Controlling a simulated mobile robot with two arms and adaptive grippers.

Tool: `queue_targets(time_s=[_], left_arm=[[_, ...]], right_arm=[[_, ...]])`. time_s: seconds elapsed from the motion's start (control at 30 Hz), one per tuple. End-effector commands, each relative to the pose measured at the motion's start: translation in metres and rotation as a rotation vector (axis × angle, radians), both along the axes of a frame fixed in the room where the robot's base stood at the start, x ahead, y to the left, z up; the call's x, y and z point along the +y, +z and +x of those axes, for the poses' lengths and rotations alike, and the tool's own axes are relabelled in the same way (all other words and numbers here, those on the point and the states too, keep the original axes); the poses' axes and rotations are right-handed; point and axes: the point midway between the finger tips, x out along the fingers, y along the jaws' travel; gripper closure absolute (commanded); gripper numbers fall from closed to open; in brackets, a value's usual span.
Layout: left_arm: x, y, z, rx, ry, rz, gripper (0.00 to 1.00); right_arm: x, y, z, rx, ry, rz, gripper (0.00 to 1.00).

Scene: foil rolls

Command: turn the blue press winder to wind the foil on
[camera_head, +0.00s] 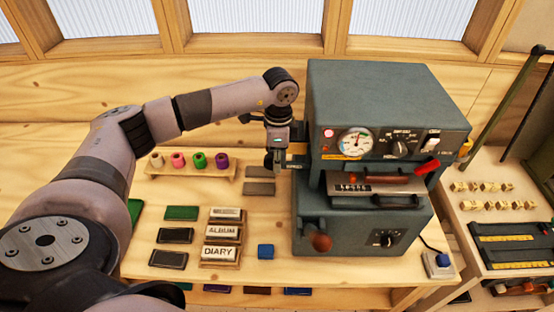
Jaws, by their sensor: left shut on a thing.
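The blue-grey press (375,85) stands upright at the right of the wooden bench. It has a round dial (355,142), a red-tipped lever (427,168) and a lower handle with a reddish-brown knob (319,242). My left arm reaches across from the left. My left gripper (276,158) points down beside the press's upper left side and is shut on the winder there. The gripper hides most of the winder, so its turn angle cannot be told. My right gripper is out of view.
A wooden rack (190,174) holds several coloured foil rolls left of the gripper. A side table (490,227) with brass pieces stands right.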

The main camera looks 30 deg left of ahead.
Motion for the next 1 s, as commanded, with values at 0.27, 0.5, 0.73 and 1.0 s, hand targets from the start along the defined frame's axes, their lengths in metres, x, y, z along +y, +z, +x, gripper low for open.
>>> queue_targets(time_s=[0.27,0.5,0.73,1.0], left_arm=[[0.0,-0.0003,0.0005,0.013,0.0,0.02,1.0],[-0.0002,-0.0006,0.0002,0.013,0.0,0.02,1.0],[-0.0002,-0.0008,0.0,0.013,-0.001,0.02,0.68],[-0.0002,-0.0009,-0.0001,0.013,-0.001,0.02,0.6]], right_arm=[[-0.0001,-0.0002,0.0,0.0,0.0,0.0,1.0],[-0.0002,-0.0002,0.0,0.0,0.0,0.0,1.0],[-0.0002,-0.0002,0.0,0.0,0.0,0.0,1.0],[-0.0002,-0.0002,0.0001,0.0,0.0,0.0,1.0]])
